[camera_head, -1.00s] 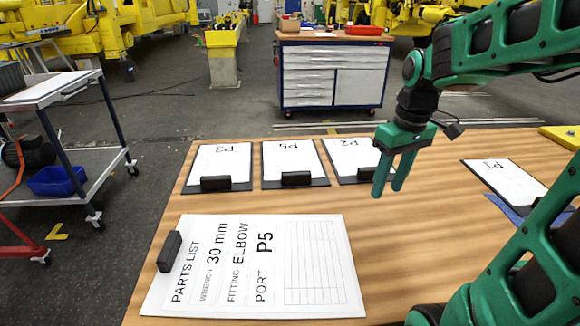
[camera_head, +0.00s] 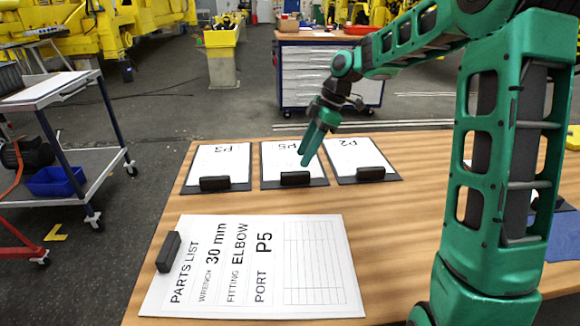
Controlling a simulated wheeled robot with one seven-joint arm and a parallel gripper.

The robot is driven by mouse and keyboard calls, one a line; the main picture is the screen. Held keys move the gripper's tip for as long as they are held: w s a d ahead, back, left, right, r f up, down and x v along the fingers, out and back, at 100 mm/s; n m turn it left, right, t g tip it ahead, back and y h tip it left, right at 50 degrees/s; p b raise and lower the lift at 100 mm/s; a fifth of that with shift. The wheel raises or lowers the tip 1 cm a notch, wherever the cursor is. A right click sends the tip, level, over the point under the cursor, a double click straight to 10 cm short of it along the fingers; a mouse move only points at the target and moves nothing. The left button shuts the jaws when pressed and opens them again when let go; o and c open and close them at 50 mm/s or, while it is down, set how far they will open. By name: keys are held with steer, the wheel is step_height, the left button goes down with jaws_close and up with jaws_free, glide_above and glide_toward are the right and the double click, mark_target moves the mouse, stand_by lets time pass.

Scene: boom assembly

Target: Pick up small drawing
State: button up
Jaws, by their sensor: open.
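Three small drawings on dark clipboards lie in a row at the table's far side: P3 (camera_head: 219,161), P5 (camera_head: 284,158) and P2 (camera_head: 356,153). Each has a black block at its near edge; the P5 block (camera_head: 295,178) is the middle one. My green gripper (camera_head: 306,160) points down over the P5 drawing, just behind its block, and hides part of the sheet and label. It is open, seen nearly edge-on, and holds nothing. I cannot tell its exact height above the sheet. A large parts list (camera_head: 318,230) in front reads 30 mm, ELBOW, port P5.
A black block (camera_head: 169,251) sits on the parts list's left edge. My arm covers most of the table's right side, with a blue mat (camera_head: 563,240) partly showing there. The wooden table (camera_head: 395,220) is bare between the clipboards and my arm. A tool cabinet (camera_head: 305,75) stands behind.

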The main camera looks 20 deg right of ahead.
mark_target(298, 172)
steer(key=shift+s+d+x, duration=0.15)
steer(key=shift+x, duration=1.7)
steer(key=shift+s+d+x, duration=0.1)
steer(key=shift+d+x, duration=0.05)
steer(key=shift+x, duration=1.7)
steer(key=shift+w+f, duration=0.1)
jaws_close()
